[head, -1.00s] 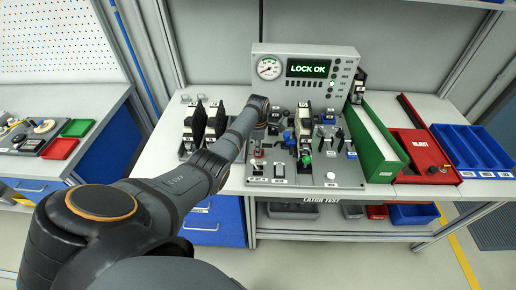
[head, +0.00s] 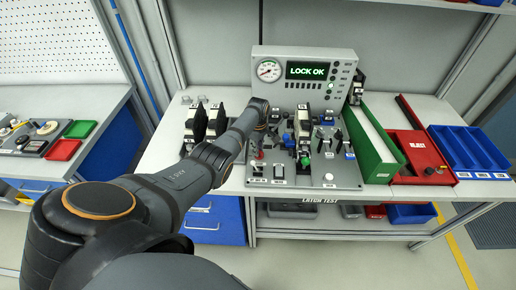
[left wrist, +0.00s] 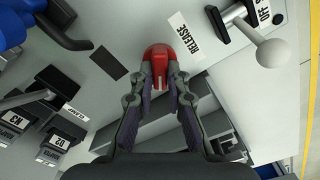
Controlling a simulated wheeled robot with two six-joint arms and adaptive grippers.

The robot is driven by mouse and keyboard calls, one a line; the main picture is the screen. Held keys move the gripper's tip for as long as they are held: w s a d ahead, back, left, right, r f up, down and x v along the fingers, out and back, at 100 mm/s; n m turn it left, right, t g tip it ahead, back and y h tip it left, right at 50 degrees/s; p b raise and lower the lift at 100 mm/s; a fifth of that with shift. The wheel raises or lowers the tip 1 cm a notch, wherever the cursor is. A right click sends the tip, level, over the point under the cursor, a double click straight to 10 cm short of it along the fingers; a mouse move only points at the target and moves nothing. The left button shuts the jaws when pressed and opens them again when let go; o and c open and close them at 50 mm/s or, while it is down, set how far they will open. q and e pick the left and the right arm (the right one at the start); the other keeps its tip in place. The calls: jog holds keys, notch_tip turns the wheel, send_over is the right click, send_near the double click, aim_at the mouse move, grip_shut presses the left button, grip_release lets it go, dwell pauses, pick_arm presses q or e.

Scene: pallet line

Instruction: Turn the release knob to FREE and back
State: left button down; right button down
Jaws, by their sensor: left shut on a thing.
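A red knob (left wrist: 159,62) sits between the fingertips of my left gripper (left wrist: 160,80) in the left wrist view, beside a white RELEASE label (left wrist: 188,36). The gripper is shut on the knob, with its fingers on both sides. In the head view my left forearm reaches over the test panel (head: 312,181) and hides most of the gripper and the knob. The knob's turn position cannot be read. The display (head: 307,71) reads LOCK OK. My right gripper is not in view.
A ball-ended lever (left wrist: 274,51) stands close to the knob at upper right in the wrist view. Black modules (head: 197,122) stand left of the panel. A green bin (head: 380,165), a red box (head: 428,160) and blue trays (head: 468,150) stand on the right.

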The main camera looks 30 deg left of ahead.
pick_arm(q)
jog(key=m, duration=0.4)
jog(key=shift+w+m, duration=0.1)
jog(key=shift+m, duration=0.2)
dwell(0.4)
jog(key=c, duration=1.3)
grip_release()
notch_tip(320, 180, up, 12)
